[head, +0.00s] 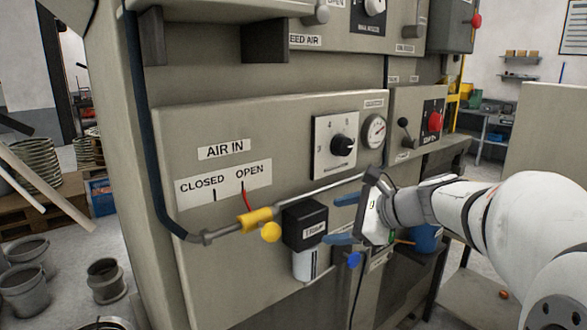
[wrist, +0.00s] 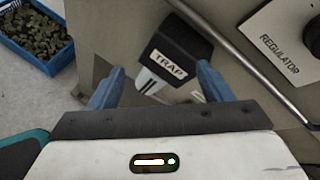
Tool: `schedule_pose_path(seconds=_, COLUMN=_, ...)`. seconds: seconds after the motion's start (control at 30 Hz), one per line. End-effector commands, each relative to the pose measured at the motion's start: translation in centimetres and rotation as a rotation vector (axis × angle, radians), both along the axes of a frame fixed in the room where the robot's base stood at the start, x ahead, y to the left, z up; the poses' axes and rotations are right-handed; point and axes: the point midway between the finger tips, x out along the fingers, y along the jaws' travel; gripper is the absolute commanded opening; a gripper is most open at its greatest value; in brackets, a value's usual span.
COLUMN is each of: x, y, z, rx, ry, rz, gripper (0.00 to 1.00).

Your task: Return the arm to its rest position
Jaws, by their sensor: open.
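My gripper (head: 343,219) is in front of the machine panel, to the right of the black TRAP unit (head: 305,224) in the head view. Its two blue fingers are apart with nothing between them. In the wrist view my gripper (wrist: 160,90) shows both blue fingers spread, with the TRAP unit (wrist: 178,52) beyond them. My white arm reaches in from the right of the head view. The yellow valve handle (head: 257,217) and its yellow ball knob (head: 271,232) are left of the TRAP unit, apart from my fingers.
A metal pipe (head: 318,189) runs along the panel close above my gripper. The regulator dial (head: 343,144) and a gauge (head: 374,131) are higher up. A blue bin (wrist: 36,32) of dark pieces is on the floor. Grey buckets (head: 25,288) stand at lower left.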

Motion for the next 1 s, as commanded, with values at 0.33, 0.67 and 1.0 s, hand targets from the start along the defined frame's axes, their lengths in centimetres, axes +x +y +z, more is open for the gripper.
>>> schedule_pose_path(seconds=0.33, x=-15.2, y=1.0, z=-10.9, rx=-0.898, ry=-0.164, rz=0.783, gripper=0.72)
schedule_pose_path(seconds=0.67, x=-21.5, y=-2.8, z=-14.7, rx=-1.333, ry=-0.289, rz=1.350, gripper=0.72)
schedule_pose_path(seconds=1.0, x=-21.7, y=-3.1, z=-14.9, rx=-1.354, ry=-0.295, rz=1.384, gripper=0.72)
